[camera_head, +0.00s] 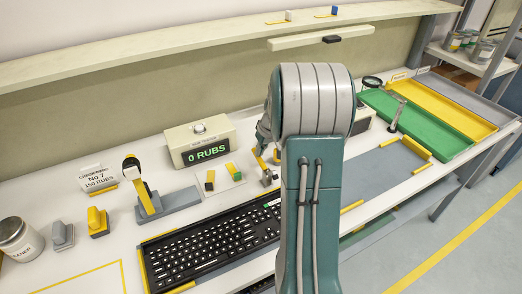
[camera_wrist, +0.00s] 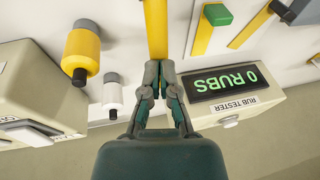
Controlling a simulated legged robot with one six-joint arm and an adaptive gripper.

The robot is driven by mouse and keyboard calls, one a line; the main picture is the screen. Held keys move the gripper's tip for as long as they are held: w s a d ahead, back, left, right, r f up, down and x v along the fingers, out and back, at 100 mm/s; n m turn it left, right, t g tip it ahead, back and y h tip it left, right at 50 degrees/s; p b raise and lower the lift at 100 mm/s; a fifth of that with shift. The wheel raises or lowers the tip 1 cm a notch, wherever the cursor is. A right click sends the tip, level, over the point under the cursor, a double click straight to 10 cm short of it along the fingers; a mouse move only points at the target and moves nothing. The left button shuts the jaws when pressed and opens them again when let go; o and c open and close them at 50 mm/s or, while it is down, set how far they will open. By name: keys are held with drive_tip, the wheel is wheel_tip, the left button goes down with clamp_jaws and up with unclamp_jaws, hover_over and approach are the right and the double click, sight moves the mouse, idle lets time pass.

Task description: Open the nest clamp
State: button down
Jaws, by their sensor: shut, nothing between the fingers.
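The nest clamp appears to be the small metal piece (camera_head: 268,179) at the keyboard's back edge, with a yellow bar like a handle; my arm hides much of it. In the wrist view a yellow bar (camera_wrist: 156,28), probably this handle, runs from the top edge to my fingertips. My gripper (camera_wrist: 160,66) is shut, its fingertips close against or over the bar's lower end; contact cannot be told. In the head view my gripper (camera_head: 264,138) is partly hidden behind my arm, above the clamp. The black keyboard (camera_head: 205,245) lies in front.
The rub tester (camera_head: 200,142) stands left of my gripper. Small blocks (camera_head: 234,172) sit before it. In the wrist view a yellow bottle-like cylinder (camera_wrist: 82,48) and a white one (camera_wrist: 112,96) stand close by. Green and yellow trays (camera_head: 452,100) are at right.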

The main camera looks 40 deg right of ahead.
drive_tip(key=f+g, duration=0.1)
drive_tip(key=w+f+g, duration=0.1)
drive_tip(key=g, duration=0.1)
drive_tip(key=shift+w+d+y, duration=0.1)
drive_tip(key=shift+d+y, duration=0.05)
drive_tip(key=shift+y, duration=0.25)
drive_tip(key=shift+f, duration=0.35)
drive_tip(key=shift+f, duration=0.15)
